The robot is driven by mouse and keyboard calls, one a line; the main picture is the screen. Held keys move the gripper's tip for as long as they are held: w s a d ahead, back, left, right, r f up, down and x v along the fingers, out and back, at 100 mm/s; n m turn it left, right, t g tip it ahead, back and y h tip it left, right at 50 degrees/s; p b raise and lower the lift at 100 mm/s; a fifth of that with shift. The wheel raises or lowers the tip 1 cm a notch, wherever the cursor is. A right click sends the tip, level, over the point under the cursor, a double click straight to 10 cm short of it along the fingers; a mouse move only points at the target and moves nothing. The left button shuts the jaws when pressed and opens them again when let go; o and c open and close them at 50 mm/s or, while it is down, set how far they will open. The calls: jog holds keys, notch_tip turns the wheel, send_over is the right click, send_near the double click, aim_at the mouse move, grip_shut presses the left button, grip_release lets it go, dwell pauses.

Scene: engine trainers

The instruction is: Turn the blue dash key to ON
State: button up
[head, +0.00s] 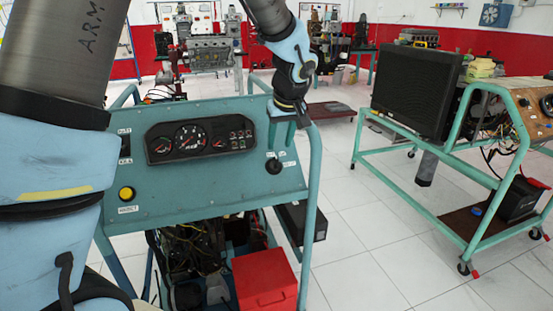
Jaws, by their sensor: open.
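The teal dash panel (200,193) of an engine trainer stands in front of me in the head view. A dark round key switch (273,166) sits at its right side, with small labels above it. No blue key stands out there at this size, and I cannot tell which position it is turned to. My gripper (282,137) hangs from my arm near the panel's upper right edge. It is open and empty, its fingers pointing down, a little above the switch in the picture. I cannot tell its exact distance from the panel.
The panel also carries a gauge cluster (202,139) and a yellow button (126,194). A red box (265,279) and wiring sit below it. Another trainer with a large black radiator (415,90) stands at right on a green frame. White floor (365,240) lies clear between them.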

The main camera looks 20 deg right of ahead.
aim_at(276, 158)
jog(key=p+x, duration=0.1)
jog(key=x, duration=0.7)
jog(key=shift+a, duration=0.1)
grip_shut()
dwell(0.4)
